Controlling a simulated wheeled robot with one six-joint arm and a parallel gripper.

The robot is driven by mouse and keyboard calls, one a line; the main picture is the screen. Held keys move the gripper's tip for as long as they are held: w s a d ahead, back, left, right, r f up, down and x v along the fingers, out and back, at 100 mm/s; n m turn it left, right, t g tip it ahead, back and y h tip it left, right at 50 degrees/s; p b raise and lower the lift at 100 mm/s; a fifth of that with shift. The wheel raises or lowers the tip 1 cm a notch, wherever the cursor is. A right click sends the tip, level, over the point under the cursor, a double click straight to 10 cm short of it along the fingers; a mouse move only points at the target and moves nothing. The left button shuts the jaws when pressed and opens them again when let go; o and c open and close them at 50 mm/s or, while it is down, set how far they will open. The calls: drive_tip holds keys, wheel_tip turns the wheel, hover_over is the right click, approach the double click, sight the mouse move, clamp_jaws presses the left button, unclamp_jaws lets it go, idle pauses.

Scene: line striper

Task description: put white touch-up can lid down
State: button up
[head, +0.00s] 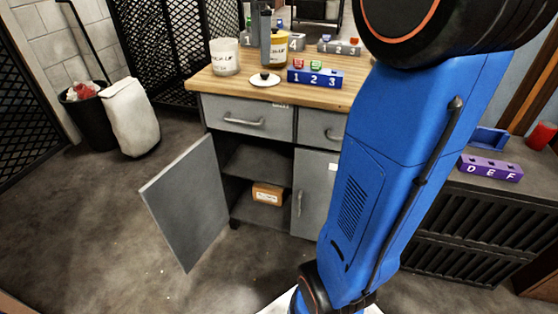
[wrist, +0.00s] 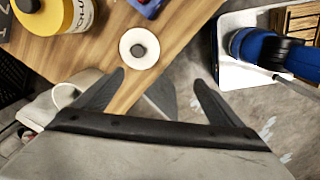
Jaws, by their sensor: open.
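The white can lid (head: 264,79) is a round white disc with a dark knob. It lies flat, knob up, on the wooden worktop (head: 222,84) near its front edge. A white can (head: 225,58) with dark lettering stands behind it to the left. In the wrist view the lid (wrist: 139,60) sits just beyond the fingertips, apart from them. My gripper (wrist: 160,78) is open, with nothing between its two dark fingers.
A yellow-labelled can (head: 279,52) and a blue block marked 1 2 3 (head: 315,79) stand close to the lid. Below, a grey cabinet door (head: 190,205) hangs open. A black bin (head: 88,118) and white bag (head: 132,118) stand at left. The floor in front is clear.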

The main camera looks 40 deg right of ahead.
drive_tip(key=s+a+f+m+t, duration=0.1)
drive_tip(key=s+a+f+m, duration=0.3)
drive_tip(key=s+f, duration=0.3)
drive_tip(key=s+a+f+m+t, duration=0.1)
drive_tip(key=s+a+f+m, duration=0.2)
drive_tip(key=s+f+m, duration=0.2)
drive_tip(key=s+a+f+m+t, duration=0.2)
drive_tip(key=s+a+f+m, duration=0.2)
drive_tip(key=s+f, duration=0.7)
drive_tip(key=shift+s+a+m, duration=0.35)
drive_tip(key=shift+s+m, duration=0.05)
drive_tip(key=shift+s, duration=0.75)
drive_tip(key=shift+r, duration=0.1)
